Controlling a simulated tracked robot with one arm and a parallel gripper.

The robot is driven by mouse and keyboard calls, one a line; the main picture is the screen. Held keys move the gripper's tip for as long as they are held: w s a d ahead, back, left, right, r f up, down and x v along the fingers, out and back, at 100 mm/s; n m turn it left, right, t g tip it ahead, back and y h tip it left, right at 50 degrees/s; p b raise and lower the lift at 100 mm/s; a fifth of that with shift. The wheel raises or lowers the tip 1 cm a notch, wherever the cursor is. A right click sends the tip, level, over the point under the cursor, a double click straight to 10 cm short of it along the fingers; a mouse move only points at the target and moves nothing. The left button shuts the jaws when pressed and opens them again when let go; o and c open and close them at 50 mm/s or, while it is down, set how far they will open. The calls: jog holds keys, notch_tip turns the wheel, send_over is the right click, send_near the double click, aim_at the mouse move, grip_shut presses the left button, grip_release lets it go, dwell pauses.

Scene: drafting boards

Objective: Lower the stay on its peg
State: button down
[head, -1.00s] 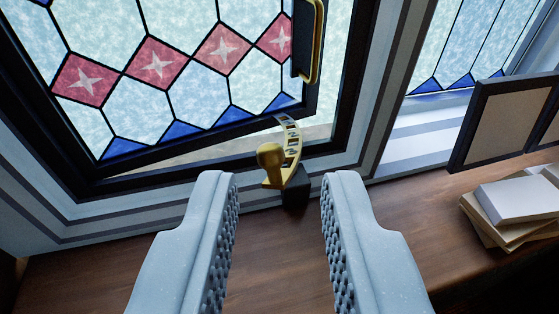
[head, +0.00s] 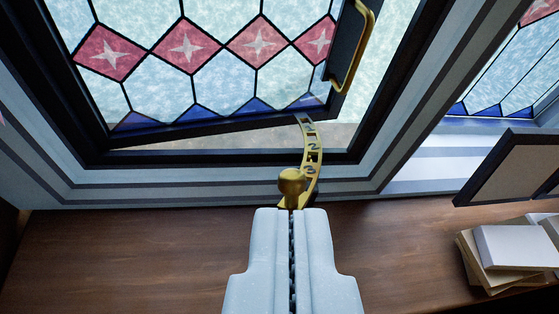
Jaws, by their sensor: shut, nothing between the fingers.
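The stay (head: 312,158) is a curved brass bar with holes and numbers along it. It runs from the lower edge of the stained-glass window (head: 190,65), which stands ajar, down to the sill. A brass knob (head: 291,182) is at the near end of the stay. The peg is hidden, so I cannot tell how the stay sits on it. My gripper (head: 290,210) is shut and empty, its fingertips just below the knob in the picture. I cannot tell whether they touch it.
A dark window handle (head: 345,50) with brass trim is at the upper right of the casement. A stack of books (head: 510,250) and a dark-framed panel (head: 515,170) stand at the right. The wooden sill (head: 120,250) is clear at the left.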

jog(key=w+n+g+p, duration=0.1)
jog(key=p, duration=0.1)
jog(key=w+r+n+g+p, duration=0.1)
jog(key=w+g+p, duration=0.1)
jog(key=w+r+n+g+p, duration=0.1)
jog(key=n+g+p, duration=0.1)
jog(key=p, duration=0.1)
jog(key=shift+w, duration=0.25)
jog(key=p, duration=0.2)
send_over(292, 170)
jog(key=s+a, duration=0.2)
notch_tip(292, 170, down, 8)
jog(key=shift+s+d+f+p, duration=0.1)
jog(key=shift+d+f, duration=0.2)
jog(key=shift+f, duration=0.3)
jog(key=shift+d+f+p, duration=0.15)
jog(key=shift+d+f, duration=0.15)
jog(key=shift+f, duration=0.3)
jog(key=shift+s+d+f+p, duration=0.1)
jog(key=shift+d+f, duration=0.2)
jog(key=shift+f, duration=0.3)
jog(key=shift+w, duration=0.1)
